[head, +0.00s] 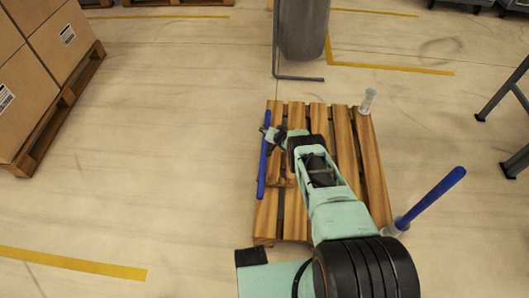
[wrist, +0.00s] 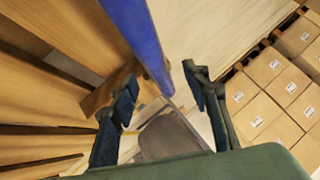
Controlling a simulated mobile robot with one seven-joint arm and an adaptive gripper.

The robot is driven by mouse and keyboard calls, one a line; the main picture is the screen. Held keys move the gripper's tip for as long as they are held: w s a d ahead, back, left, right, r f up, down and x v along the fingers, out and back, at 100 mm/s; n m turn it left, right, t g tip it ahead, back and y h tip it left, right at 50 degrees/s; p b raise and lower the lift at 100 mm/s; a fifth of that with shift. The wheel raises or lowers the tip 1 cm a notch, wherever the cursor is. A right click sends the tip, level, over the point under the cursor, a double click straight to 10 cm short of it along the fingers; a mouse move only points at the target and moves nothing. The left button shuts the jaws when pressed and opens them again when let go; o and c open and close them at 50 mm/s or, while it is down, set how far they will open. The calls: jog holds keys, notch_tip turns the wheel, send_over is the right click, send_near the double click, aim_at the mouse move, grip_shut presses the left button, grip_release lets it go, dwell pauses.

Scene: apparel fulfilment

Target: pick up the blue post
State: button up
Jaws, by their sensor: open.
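A long blue post (head: 262,170) lies along the left edge of a wooden pallet in the head view. My gripper (head: 268,132) is at the upper part of this post, with the arm reaching over the pallet. In the wrist view the blue post (wrist: 138,32) runs from the top edge down into the gap between the two dark fingers of my gripper (wrist: 160,78). The fingers are apart, with space on both sides of the post. I cannot tell whether either finger touches it. A second blue post (head: 432,197) stands tilted in a pale base at the right.
The slatted pallet (head: 265,222) lies under my arm. A small clear holder (head: 368,101) stands at its far right corner. A grey cylinder (head: 304,28) on a metal frame stands beyond. Stacked cartons (head: 62,38) are at the left. The floor left of the pallet is clear.

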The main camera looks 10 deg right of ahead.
jog(key=shift+w+f+b, duration=1)
jog(key=shift+f+b, duration=0.2)
jog(key=shift+b, duration=0.6)
jog(key=shift+w+a+f+b, duration=0.15)
jog(key=shift+w+b, duration=0.35)
jog(key=shift+b, duration=0.25)
jog(key=shift+c, duration=0.2)
grip_shut()
